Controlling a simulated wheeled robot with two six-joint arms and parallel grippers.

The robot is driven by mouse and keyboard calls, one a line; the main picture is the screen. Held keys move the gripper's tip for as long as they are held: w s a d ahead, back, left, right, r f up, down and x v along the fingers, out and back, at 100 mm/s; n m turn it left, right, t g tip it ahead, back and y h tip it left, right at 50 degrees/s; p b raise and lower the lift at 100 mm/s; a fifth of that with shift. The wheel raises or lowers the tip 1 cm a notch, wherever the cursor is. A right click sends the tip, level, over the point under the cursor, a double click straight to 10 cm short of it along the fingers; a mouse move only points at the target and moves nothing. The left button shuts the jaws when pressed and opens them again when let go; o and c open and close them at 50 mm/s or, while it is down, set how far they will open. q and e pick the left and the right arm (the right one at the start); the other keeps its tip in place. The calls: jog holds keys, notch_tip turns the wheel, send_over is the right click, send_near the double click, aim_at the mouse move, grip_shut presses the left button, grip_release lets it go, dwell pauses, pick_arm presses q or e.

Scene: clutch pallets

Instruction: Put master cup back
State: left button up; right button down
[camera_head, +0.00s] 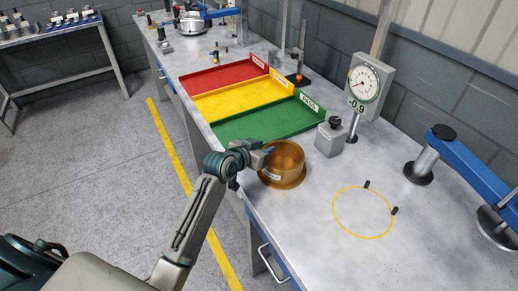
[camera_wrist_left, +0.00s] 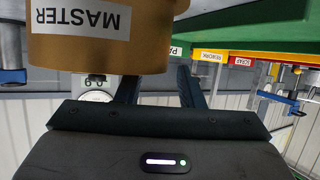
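The brass master cup (camera_head: 283,158) stands upright on the bench near its front edge, with a wide round brass foot below it. In the left wrist view the cup (camera_wrist_left: 100,35) appears upside down, with its MASTER label. My left gripper (camera_head: 267,152) is at the cup's upper left rim. In the left wrist view its fingers (camera_wrist_left: 158,88) are spread apart; one runs behind the cup's wall and the other shows to the right of the cup. Whether either finger touches the cup cannot be told. My right gripper is not in view.
A yellow ring (camera_head: 336,214) with two black pegs marks clear bench to the right. A grey block (camera_head: 329,140) and dial gauge (camera_head: 364,84) stand behind the cup. Green (camera_head: 262,122), yellow (camera_head: 240,98) and red (camera_head: 220,75) trays lie further back. A blue-armed fixture (camera_head: 462,160) stands right.

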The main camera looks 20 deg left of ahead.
pick_arm(q)
jog(key=b+v, duration=0.2)
jog(key=v, duration=1)
jog(key=shift+f, duration=0.1)
